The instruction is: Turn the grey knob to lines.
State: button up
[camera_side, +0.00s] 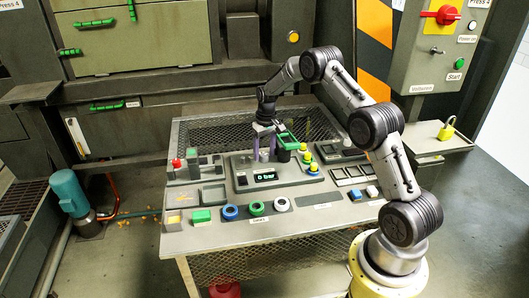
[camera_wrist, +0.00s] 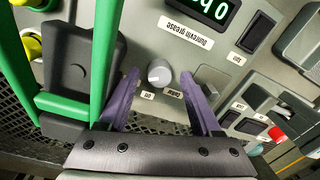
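The grey knob (camera_wrist: 159,73) is a small round knob on the grey panel in the wrist view. Small labels sit close around it; their print is upside down and hard to read. My gripper (camera_wrist: 160,77) has two purple fingers, spread apart, one on each side of the knob with visible gaps. In the side view my gripper (camera_side: 263,148) points down at the panel behind the display (camera_side: 265,176). I cannot make out the knob there. How far the fingertips are above the panel is not clear.
A green handle (camera_wrist: 105,60) with a dark block stands close beside my left finger in the wrist view; it also shows in the side view (camera_side: 288,140). Yellow buttons (camera_side: 308,158) are to its right. Dark switches (camera_wrist: 231,118) lie right of my right finger.

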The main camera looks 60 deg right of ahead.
jog(key=shift+f, duration=0.1)
jog(key=n, duration=1.2)
jog(key=shift+g, duration=0.4)
notch_tip(320, 180, up, 14)
jog(key=s+a+r+n+t, duration=0.1)
jog(key=a+r, duration=0.4)
jog(key=r, duration=0.4)
jog(key=s+a+r+t+h, duration=0.1)
jog(key=s+a+r+t, duration=0.1)
jog(key=a+r, duration=0.4)
jog(key=shift+s+a+r+n, duration=0.3)
jog(key=shift+r+n, duration=0.1)
jog(key=shift+r, duration=1.05)
jog(key=shift+w, duration=0.1)
